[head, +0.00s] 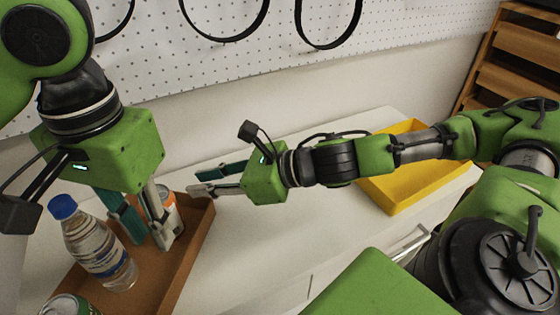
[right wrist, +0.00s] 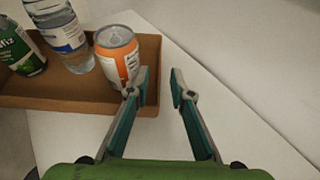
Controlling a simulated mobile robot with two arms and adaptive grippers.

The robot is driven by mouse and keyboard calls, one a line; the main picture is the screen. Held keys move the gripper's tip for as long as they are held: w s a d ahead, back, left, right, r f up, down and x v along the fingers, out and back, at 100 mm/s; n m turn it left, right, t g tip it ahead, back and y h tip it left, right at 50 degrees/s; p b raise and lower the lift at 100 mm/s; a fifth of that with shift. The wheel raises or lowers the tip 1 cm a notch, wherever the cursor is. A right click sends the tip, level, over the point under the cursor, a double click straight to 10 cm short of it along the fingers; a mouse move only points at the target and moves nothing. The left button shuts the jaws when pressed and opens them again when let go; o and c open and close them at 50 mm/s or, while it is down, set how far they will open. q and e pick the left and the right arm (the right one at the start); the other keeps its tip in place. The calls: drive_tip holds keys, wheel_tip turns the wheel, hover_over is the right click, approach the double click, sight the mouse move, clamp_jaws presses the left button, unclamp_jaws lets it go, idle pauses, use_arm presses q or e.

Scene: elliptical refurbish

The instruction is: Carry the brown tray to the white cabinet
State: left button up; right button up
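The brown tray (head: 188,262) sits on a white top at the left of the head view. It holds a clear bottle with a blue cap (head: 98,245), an orange and silver can (right wrist: 117,55) and a green can (right wrist: 20,50). My left gripper (head: 150,240) is over the tray, fingers apart, pointing down in front of the orange can. My right gripper (head: 200,183) is at the tray's right end, fingers apart. Contact with the tray cannot be told.
A white cabinet top (head: 280,240) runs across the scene, with a drawer handle (head: 412,242) on its front. A yellow bin (head: 400,190) stands on it at right, behind my right arm. A white pegboard (head: 260,60) is behind. The top between tray and bin is clear.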

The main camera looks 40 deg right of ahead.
drive_tip(key=shift+v, duration=1.3)
drive_tip(key=shift+f, duration=0.1)
